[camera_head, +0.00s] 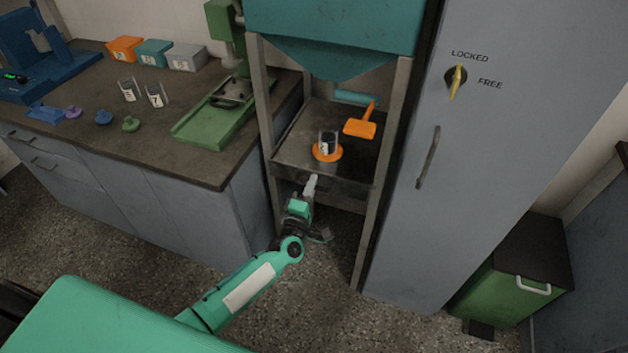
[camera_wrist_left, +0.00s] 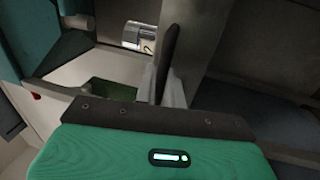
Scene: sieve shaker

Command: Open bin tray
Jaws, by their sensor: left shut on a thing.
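The bin tray (camera_head: 293,148) is a grey metal tray in the frame under a teal hopper (camera_head: 330,40). An orange scoop (camera_head: 361,128) and a glass beaker (camera_head: 327,146) on an orange ring (camera_head: 327,155) are on the surface there. My left gripper (camera_head: 312,184) is at the tray's front edge, below the beaker. In the left wrist view its fingers (camera_wrist_left: 164,88) are shut on a dark upright bar (camera_wrist_left: 169,45), apparently the tray's handle. The exact grip is hard to see in the head view. My right gripper is not in view.
A counter (camera_head: 75,85) with coloured boxes, beakers and a green device stands at the left. A tall grey cabinet (camera_head: 500,150), with a yellow knob (camera_head: 457,82) pointing up towards LOCKED, stands close at the right. A green bin (camera_head: 515,285) is beyond it. The floor in front is clear.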

